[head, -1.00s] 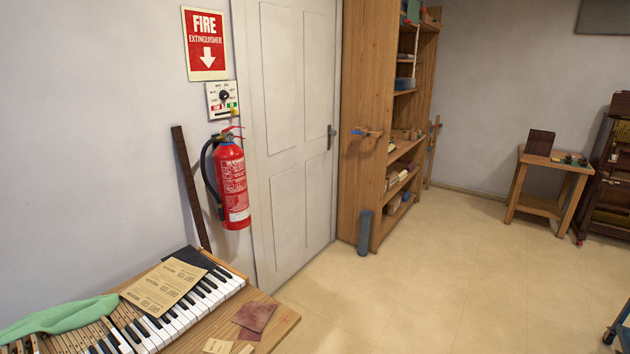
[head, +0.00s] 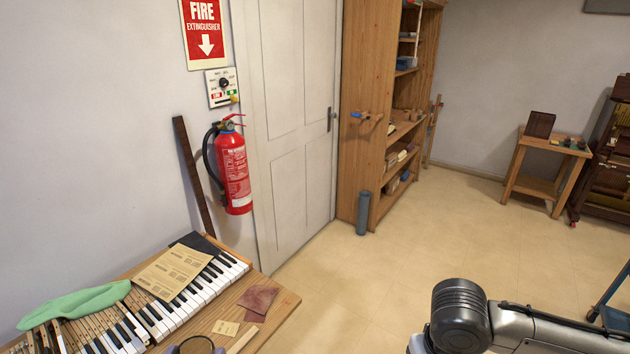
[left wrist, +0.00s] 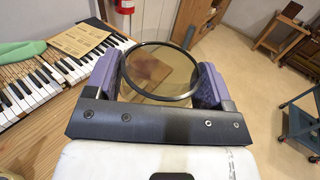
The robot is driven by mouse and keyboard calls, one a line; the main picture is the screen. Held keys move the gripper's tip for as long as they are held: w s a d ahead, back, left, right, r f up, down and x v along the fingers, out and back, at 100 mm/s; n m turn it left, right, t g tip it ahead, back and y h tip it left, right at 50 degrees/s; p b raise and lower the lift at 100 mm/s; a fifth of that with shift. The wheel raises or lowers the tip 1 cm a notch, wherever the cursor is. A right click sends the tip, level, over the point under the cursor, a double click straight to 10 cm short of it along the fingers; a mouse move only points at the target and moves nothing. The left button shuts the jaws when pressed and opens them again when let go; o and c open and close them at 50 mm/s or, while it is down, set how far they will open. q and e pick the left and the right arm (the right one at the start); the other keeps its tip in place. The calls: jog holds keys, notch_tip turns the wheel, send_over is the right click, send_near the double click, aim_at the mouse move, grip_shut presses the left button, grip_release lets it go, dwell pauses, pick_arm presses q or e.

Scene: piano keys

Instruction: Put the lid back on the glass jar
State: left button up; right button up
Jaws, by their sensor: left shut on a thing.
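My left gripper (left wrist: 160,80) has purple-padded fingers shut on the edges of a round see-through glass disc with a dark rim. This disc looks like the glass lid (left wrist: 162,62). It is held above the wooden bench, whose top and a reddish piece show through the glass. In the head view only the upper part of my left gripper (head: 197,348) shows at the bottom edge, with the dark arc of the rim. I cannot make out the jar in either view. My right gripper is not in view.
The bench (head: 285,300) carries piano keys (head: 205,285), a printed sheet (head: 172,271), a green cloth (head: 75,305) and reddish pieces (head: 258,299). A fire extinguisher (head: 234,172) hangs on the wall. The shelf (head: 365,100) and small table (head: 555,148) stand beyond open floor.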

pick_arm(q)
notch_tip(320, 180, up, 27)
jog(key=p, duration=2.4)
jog(key=shift+f+p, duration=0.15)
jog(key=shift+p, duration=0.15)
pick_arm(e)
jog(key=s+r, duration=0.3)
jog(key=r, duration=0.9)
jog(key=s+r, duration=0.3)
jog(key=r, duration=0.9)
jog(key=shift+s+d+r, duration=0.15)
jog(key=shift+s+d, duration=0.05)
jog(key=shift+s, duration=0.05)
pick_arm(q)
jog(key=d+f+m+g+h, duration=0.4)
jog(key=d+f+m+h, duration=0.4)
jog(key=d+f+h, duration=0.3)
jog(key=s+d, duration=0.1)
jog(key=d, duration=0.2)
jog(key=shift+d+h, duration=0.3)
jog(key=shift+d, duration=0.1)
